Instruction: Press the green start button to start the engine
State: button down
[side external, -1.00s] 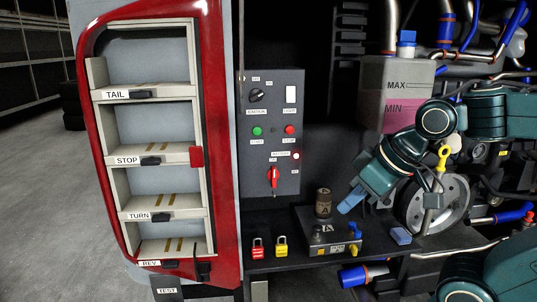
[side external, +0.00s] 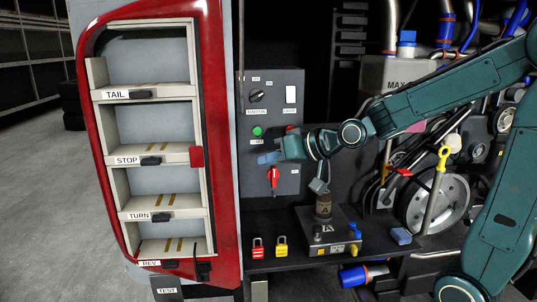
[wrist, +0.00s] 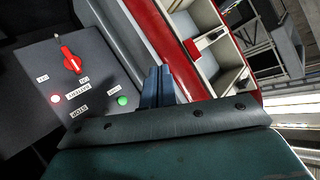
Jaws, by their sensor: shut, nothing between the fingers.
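The green start button (side external: 257,131) is on the grey control panel (side external: 285,88), above a small label. My gripper (side external: 268,158) is shut and empty, with its blue fingers pointing left just below the button in the side view. In the wrist view the green button (wrist: 122,100) lies to the left of the blue fingers (wrist: 157,80), beside its START label. The fingers appear apart from the button; their exact distance from the panel is hard to tell.
An ignition knob (side external: 256,96) is above. The red-framed shelf unit (side external: 223,150) stands left. A box (side external: 333,241) sits below.

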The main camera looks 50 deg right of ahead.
aim_at(253, 132)
jog(key=w+d+m+t+h, duration=0.1)
jog(key=w+d+m+t, duration=0.2)
jog(key=w+d, duration=0.3)
jog(key=shift+w+d+m+t+h, duration=0.2)
jog(key=shift+d+m+t+h, duration=0.15)
jog(key=shift+m, duration=0.25)
jog(key=shift+w+d, duration=0.1)
jog(key=shift+d, duration=0.05)
jog(key=shift+w+d, duration=3)
jog(key=shift+w+d, duration=0.65)
jog(key=shift+d, duration=0.05)
dwell(1.5)
jog(key=shift+s+a, duration=0.65)
jog(key=shift+a, duration=0.05)
dwell(0.5)
